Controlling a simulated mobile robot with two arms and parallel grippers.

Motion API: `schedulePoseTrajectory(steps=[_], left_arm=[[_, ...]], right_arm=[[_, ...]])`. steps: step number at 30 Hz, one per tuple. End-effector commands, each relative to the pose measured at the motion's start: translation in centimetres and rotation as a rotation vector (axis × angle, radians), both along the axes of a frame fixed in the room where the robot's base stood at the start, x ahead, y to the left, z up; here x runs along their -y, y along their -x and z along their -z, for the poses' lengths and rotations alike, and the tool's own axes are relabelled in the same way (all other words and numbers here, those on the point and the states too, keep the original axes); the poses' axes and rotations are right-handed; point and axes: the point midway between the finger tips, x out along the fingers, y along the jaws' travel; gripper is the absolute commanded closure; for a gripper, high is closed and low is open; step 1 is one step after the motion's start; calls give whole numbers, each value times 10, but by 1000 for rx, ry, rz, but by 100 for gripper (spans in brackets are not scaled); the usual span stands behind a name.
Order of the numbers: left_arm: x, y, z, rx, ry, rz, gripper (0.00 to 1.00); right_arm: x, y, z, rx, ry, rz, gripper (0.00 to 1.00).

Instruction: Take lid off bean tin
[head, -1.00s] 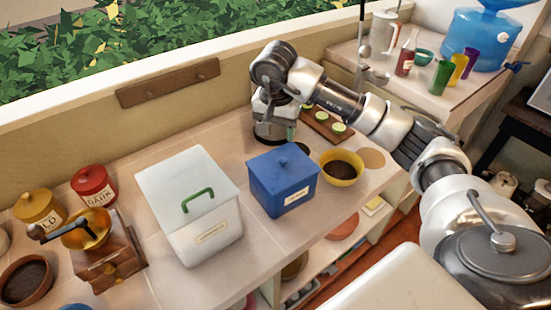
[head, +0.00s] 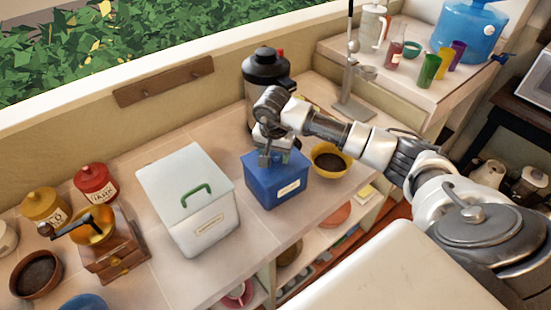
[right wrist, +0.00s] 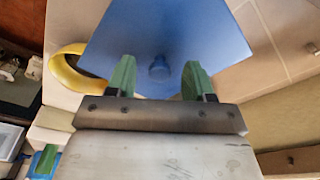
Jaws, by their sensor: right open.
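The blue square tin (head: 275,188) stands on the counter with its blue lid on and a pale label on its front, too small to read. In the right wrist view the lid (right wrist: 160,35) fills the top centre, with its small round knob (right wrist: 158,68) in the middle. My right gripper (head: 272,158) is over the tin, pointing down. In the right wrist view its green fingertips (right wrist: 158,75) are apart, one on each side of the knob, with gaps between. In the head view the gripper hides the knob. My left gripper is not in view.
A white bin (head: 190,205) with a green handle stands left of the tin. A yellow bowl (head: 331,160) of dark grounds is close on the right. A black-topped dispenser (head: 266,70) is behind my right gripper. A grinder (head: 105,245) and canisters stand further left.

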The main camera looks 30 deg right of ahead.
Motion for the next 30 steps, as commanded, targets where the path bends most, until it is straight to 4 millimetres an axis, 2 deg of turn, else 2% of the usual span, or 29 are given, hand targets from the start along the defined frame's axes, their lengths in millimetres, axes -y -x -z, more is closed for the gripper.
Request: schedulePoseTrajectory(steps=[1, 11, 23, 26, 30], left_arm=[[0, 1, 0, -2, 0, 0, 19], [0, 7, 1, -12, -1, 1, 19], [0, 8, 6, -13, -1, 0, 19], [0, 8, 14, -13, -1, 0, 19], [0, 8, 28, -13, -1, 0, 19]], right_arm=[[0, 0, 0, 0, 0, 0, 49], [0, 0, 0, 0, 0, 0, 100], [1, -1, -7, 2, 1, 1, 100], [1, -1, -18, 4, 2, 1, 100], [4, 1, -41, 6, 4, 2, 100]])
